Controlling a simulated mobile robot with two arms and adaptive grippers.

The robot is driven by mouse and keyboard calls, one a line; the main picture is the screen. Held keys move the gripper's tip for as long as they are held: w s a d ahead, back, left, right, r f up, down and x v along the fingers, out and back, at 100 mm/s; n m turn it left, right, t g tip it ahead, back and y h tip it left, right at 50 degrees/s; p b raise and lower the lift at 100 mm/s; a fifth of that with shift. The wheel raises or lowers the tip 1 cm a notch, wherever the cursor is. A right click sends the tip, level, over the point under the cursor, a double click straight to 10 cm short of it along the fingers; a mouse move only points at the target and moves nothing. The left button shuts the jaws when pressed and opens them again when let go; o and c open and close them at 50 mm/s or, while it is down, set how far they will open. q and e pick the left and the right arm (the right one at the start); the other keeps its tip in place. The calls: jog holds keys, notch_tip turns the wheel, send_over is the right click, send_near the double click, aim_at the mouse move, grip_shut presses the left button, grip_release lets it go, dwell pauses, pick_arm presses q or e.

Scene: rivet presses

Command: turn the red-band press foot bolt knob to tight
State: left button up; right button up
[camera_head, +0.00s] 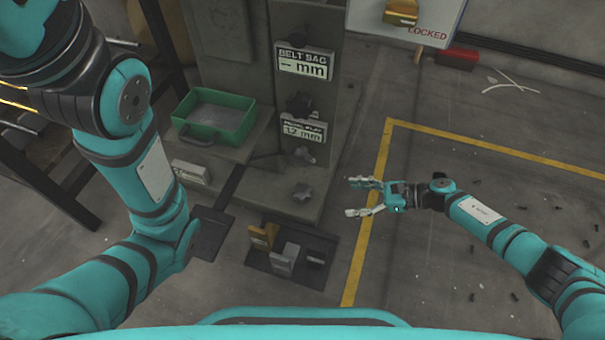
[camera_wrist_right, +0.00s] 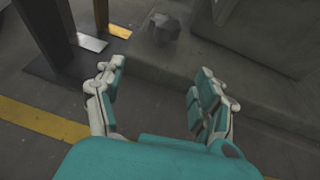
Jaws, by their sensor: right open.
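A dark grey lobed knob (camera_head: 302,192) sits low on the foot of the grey press (camera_head: 240,60), in the middle of the head view. It also shows in the right wrist view as a grey knob (camera_wrist_right: 163,28) on the base, ahead of my fingers. I see no red band on this press. My right gripper (camera_head: 351,197) is open and empty, to the right of the knob and apart from it. Its spread fingers (camera_wrist_right: 160,68) show in the wrist view with nothing between them. My left arm comes in from the left; its gripper is out of frame.
A green tray (camera_head: 240,108) rests on the press.

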aim_at(303, 190)
jog(key=a+b, duration=0.1)
jog(key=a, duration=0.3)
jog(key=w+a+b, duration=0.1)
jog(key=a+b, duration=0.1)
jog(key=a, duration=0.2)
jog(key=w+a+b, duration=0.1)
jog(key=a+b, duration=0.1)
jog(key=a, duration=0.3)
jog(key=shift+w+a+f, duration=0.1)
jog(key=shift+w+f, duration=0.15)
jog(key=shift+f, duration=0.15)
jog(key=shift+w+a+f+b, duration=0.15)
jog(key=shift+a+b, duration=0.2)
jog(key=shift+a, duration=0.2)
